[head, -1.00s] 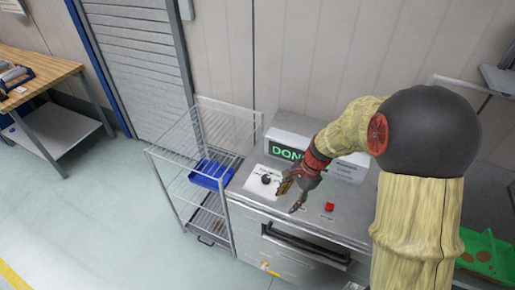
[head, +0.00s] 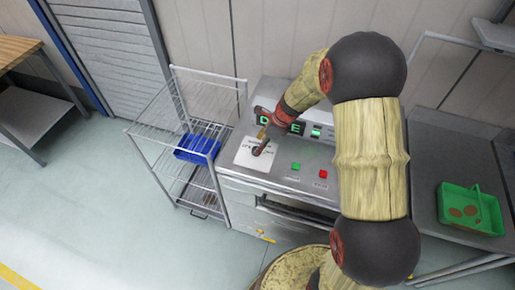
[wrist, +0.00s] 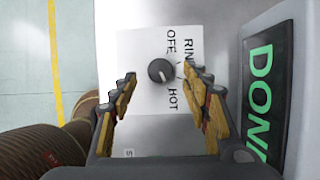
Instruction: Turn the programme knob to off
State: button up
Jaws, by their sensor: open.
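The programme knob (wrist: 161,71) is a dark round knob on a white plate (wrist: 150,42) on top of the machine. The plate reads OFF, RIN(SE) and HOT around it. A pale mark on the knob seems to face the HOT side, but it is too small to be sure. My gripper (wrist: 160,77) is open, with its fingers on either side of the knob and a gap to each. In the head view my gripper (head: 264,140) is over the white plate (head: 246,152) and largely hides the knob.
The machine's display (head: 315,132) reads DONE in green. A green button (head: 295,166) and a red button (head: 323,173) are right of the plate. A wire rack with a blue bin (head: 197,148) stands left. A green tray (head: 452,199) lies on the right-hand table.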

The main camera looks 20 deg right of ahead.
jog(key=x, duration=0.3)
jog(key=shift+w+a+f+b, duration=0.1)
jog(key=shift+f+b, duration=0.2)
jog(key=shift+f, duration=0.05)
jog(key=shift+c, duration=0.9)
jog(key=c, duration=0.9)
